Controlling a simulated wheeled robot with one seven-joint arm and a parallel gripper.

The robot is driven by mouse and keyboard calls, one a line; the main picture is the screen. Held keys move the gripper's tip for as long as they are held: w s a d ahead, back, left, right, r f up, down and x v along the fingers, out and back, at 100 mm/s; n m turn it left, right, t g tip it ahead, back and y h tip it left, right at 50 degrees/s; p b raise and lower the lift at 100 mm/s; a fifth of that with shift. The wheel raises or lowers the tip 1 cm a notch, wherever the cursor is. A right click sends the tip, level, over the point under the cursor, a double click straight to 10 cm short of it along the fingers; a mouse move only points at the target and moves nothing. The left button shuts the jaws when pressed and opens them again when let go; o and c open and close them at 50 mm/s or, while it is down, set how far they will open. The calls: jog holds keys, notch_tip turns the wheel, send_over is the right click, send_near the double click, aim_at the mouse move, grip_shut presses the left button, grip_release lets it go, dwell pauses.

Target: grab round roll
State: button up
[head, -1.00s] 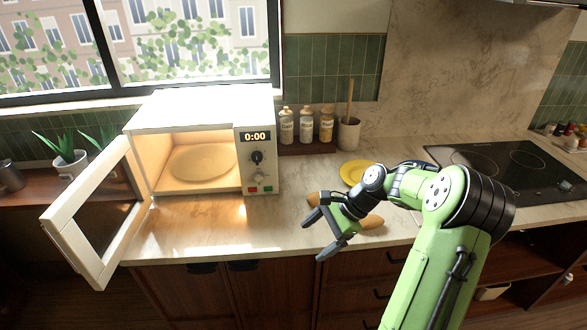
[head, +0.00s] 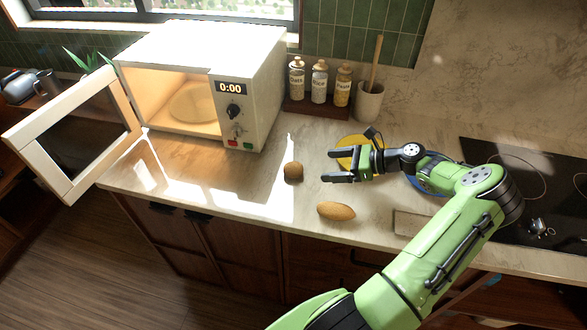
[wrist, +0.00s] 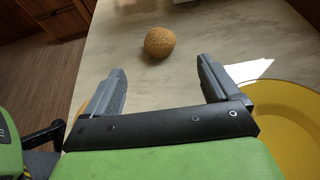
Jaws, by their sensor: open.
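The round roll (head: 293,172) is small and brown. It sits on the marble counter in front of the microwave's right side. A longer oval roll (head: 336,211) lies nearer the counter's front edge. My gripper (head: 330,165) is open and empty, to the right of the round roll, with its fingers pointing left toward it. In the wrist view the round roll (wrist: 159,42) shows beyond the fingertips, between their lines and apart from them. My gripper (wrist: 162,78) has nothing between its fingers there.
A yellow plate (head: 352,142) lies behind my gripper. The microwave (head: 205,80) stands with its door (head: 75,142) swung open at left. Bottles (head: 319,82) and a utensil crock (head: 369,101) stand at the back. A board (head: 408,222) lies at the front right.

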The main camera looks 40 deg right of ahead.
aim_at(301, 168)
jog(key=x, duration=0.7)
jog(key=b+x, duration=0.1)
jog(key=x, duration=0.3)
jog(key=shift+s+d+f, duration=0.1)
jog(key=shift+s+f, duration=0.1)
jog(key=shift+f, duration=0.1)
jog(key=c, duration=1.2)
